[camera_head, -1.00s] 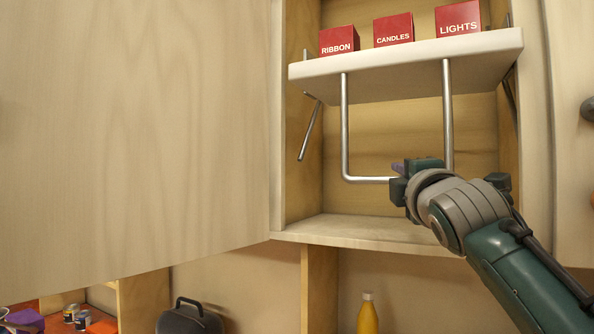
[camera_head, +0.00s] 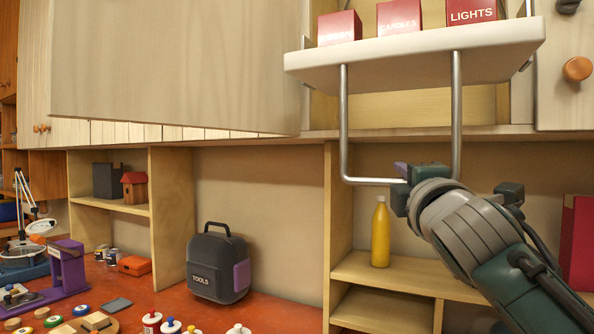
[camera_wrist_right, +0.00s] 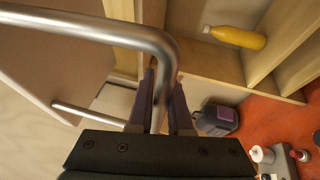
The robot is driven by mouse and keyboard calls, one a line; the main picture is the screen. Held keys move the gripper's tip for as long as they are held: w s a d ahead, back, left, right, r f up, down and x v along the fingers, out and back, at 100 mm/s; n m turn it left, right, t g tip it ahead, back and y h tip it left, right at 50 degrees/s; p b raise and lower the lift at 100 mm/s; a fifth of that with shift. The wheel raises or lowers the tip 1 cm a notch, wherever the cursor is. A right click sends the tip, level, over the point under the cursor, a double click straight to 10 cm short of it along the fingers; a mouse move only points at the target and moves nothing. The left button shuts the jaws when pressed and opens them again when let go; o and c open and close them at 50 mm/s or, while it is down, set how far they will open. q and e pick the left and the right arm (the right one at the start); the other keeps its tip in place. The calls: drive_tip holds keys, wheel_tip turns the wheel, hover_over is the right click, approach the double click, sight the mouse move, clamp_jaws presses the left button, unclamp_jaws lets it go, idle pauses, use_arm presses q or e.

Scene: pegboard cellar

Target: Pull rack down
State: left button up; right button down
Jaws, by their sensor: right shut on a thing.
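The rack is a pale shelf board (camera_head: 420,56) with a U-shaped metal handle (camera_head: 345,130) hanging below it. It carries red boxes marked CANDLES (camera_head: 398,18) and LIGHTS (camera_head: 470,12), and one more with a blurred label (camera_head: 340,27). The rack stands out in front of the wall cabinet. My right gripper (camera_head: 398,174) is at the handle's lower bar, near its right corner. In the right wrist view, its fingers (camera_wrist_right: 160,100) are shut around the metal bar (camera_wrist_right: 120,32). My left gripper is not in view.
An open cabinet door (camera_head: 180,65) fills the upper left. Below are a yellow bottle (camera_head: 381,232) on a wooden shelf (camera_head: 410,275), a dark TOOLS case (camera_head: 217,265) and a red worktop (camera_head: 275,308) with several small items at left. A red binder-like object (camera_head: 578,240) stands at right.

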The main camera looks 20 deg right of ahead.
drive_tip(key=shift+s+a+f+b, duration=0.25)
drive_tip(key=shift+a+f+b, duration=0.1)
drive_tip(key=shift+f, duration=0.25)
drive_tip(key=shift+s+a+f+b, duration=0.2)
drive_tip(key=shift+a+f+b, duration=0.1)
drive_tip(key=shift+f, duration=0.25)
drive_tip(key=c, duration=0.8)
unclamp_jaws()
drive_tip(key=shift+s+f, duration=0.1)
drive_tip(key=shift+c, duration=0.2)
drive_tip(key=b+v, duration=0.2)
drive_tip(key=v, duration=0.8)
drive_tip(key=shift+a, duration=0.1)
